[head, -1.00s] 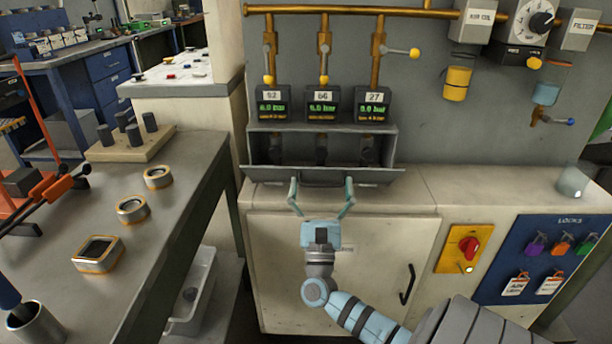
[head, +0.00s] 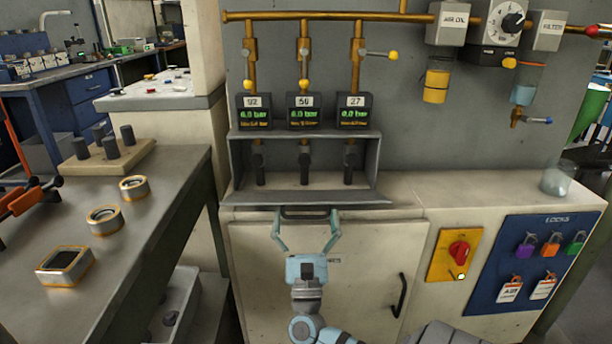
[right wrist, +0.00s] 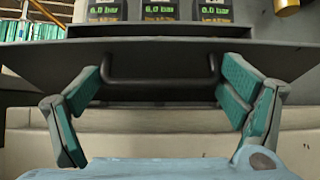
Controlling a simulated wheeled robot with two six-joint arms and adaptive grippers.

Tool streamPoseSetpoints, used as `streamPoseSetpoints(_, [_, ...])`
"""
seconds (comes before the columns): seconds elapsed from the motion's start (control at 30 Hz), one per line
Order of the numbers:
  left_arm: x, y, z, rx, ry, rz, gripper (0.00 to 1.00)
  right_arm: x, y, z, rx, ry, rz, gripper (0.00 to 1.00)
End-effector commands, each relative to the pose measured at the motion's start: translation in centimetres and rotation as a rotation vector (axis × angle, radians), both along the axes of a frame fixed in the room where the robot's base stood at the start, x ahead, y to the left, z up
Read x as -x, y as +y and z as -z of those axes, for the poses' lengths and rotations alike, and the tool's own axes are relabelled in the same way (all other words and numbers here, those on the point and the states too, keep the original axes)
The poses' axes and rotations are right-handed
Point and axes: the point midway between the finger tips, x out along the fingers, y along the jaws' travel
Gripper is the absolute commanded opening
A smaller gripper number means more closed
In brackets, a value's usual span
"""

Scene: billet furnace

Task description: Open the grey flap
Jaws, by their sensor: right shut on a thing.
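The grey flap (head: 365,198) juts out from the lower front edge of the grey box (head: 377,165) under the three displays, lying close to level. The box front is open, and three dark levers (head: 304,168) show inside. My right gripper (head: 306,213) is at the flap's dark bar handle (head: 305,217), one finger at each end, shut on it lengthwise. In the right wrist view the handle (right wrist: 160,82) hangs below the flap (right wrist: 285,60) between the teal finger pads of the gripper (right wrist: 160,92). My left gripper is not in view.
A white cabinet (head: 360,270) stands below the flap, its top clear to the right except for a glass jar (head: 556,182). Brass pipes (head: 355,70) with yellow-knobbed levers run above. A metal workbench (head: 150,230) with framed parts stands at left.

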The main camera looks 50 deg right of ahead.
Motion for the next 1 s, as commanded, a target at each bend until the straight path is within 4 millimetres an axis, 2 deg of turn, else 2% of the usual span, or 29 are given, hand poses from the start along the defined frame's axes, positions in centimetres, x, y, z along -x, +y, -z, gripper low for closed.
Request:
streamPoseSetpoints(0.2, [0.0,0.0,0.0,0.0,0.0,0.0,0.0,-0.1,-0.1,0.3,-0.007,0.007,-0.002,0.41])
streamPoseSetpoints(0.23, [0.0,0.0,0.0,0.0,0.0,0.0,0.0,-0.1,-0.1,0.3,-0.007,0.007,-0.002,0.93])
streamPoseSetpoints(0.3, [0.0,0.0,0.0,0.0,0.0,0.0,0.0,-0.1,-0.1,0.2,-0.007,0.006,-0.002,1.0])
streamPoseSetpoints(0.67, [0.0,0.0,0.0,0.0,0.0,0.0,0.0,0.1,0.3,0.4,-0.003,0.003,-0.001,1.0])
streamPoseSetpoints(0.77, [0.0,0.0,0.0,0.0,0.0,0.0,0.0,0.9,1.2,1.5,-0.005,0.005,0.001,1.0])
streamPoseSetpoints(1.0, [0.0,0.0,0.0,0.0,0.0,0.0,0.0,4.1,5.2,5.8,-0.008,0.008,0.001,1.0])
